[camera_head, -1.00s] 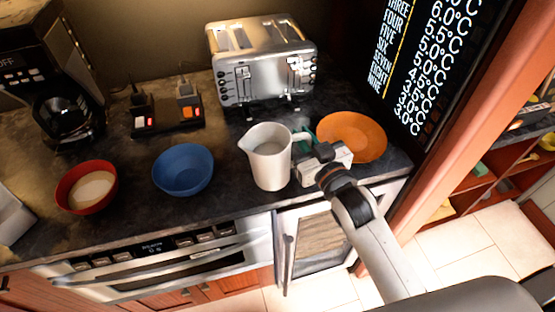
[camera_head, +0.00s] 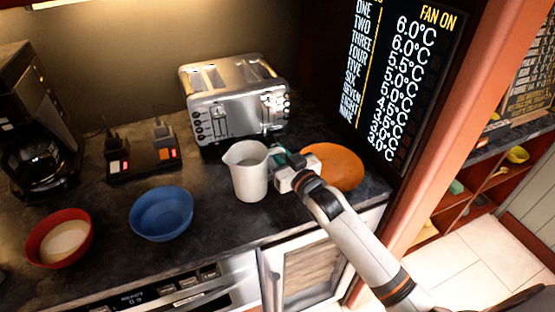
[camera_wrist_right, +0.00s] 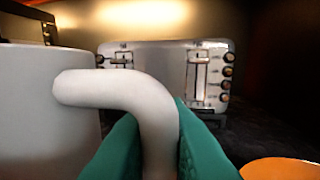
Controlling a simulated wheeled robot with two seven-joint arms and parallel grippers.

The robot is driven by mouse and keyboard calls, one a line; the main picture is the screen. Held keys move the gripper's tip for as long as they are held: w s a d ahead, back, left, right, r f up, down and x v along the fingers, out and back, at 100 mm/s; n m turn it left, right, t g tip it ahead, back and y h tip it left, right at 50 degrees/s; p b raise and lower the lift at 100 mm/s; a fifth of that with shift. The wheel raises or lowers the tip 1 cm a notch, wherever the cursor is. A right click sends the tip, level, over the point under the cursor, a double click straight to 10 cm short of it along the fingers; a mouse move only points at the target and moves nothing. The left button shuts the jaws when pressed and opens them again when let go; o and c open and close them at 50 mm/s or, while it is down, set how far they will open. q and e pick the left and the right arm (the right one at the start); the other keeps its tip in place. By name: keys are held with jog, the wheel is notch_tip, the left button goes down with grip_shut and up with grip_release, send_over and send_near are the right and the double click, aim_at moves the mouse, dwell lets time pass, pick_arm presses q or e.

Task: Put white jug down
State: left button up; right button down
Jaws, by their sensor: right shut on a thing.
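The white jug (camera_head: 248,175) is upright at the counter's right part, between the blue bowl and the orange plate. In the head view I cannot tell if its base touches the counter. My right gripper (camera_head: 278,163) comes in from the right and is shut on the jug's handle. In the right wrist view the green fingertips (camera_wrist_right: 155,150) are on either side of the white handle (camera_wrist_right: 125,95), and the jug's body (camera_wrist_right: 45,110) fills the left. My left gripper is not in view.
A steel toaster (camera_head: 237,100) stands behind the jug. An orange plate (camera_head: 340,167) lies close by on the right, partly behind my gripper. A blue bowl (camera_head: 161,214) and a red bowl (camera_head: 58,238) stand to the left. A coffee maker (camera_head: 40,130) is at far left.

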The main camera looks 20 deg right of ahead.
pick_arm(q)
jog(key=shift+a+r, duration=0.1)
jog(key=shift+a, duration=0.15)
pick_arm(e)
jog(key=shift+f, duration=1.1)
jog(key=c, duration=1.4)
grip_release()
jog(key=shift+f, duration=0.1)
jog(key=shift+s, duration=0.3)
jog(key=s, duration=0.3)
jog(key=s+d+b, duration=0.1)
jog(key=s, duration=0.3)
jog(key=s+d, duration=0.1)
jog(key=s, duration=0.2)
jog(key=shift+s+d+b, duration=0.1)
jog(key=shift+s+b, duration=0.1)
jog(key=shift+b, duration=0.2)
jog(key=shift+s, duration=0.45)
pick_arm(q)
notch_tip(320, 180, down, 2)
